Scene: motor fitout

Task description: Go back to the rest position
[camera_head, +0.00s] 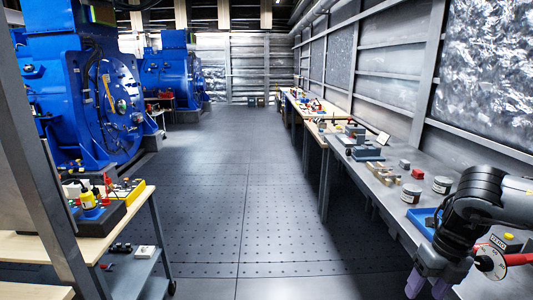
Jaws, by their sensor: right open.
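My right gripper (428,284) is at the lower right, pointing down beside the front edge of the right-hand workbench (384,192). Its purple-grey fingers stand apart and nothing shows between them. The fingertips are close to the bottom edge of the picture. My left gripper does not show in this view.
The bench carries a blue tray (421,218), cans (411,193), a red block (417,173) and a red-handled tool (518,259) near my right arm. A wooden cart (30,246) stands at left. Large blue motors (55,95) stand behind it. The middle floor (235,190) is clear.

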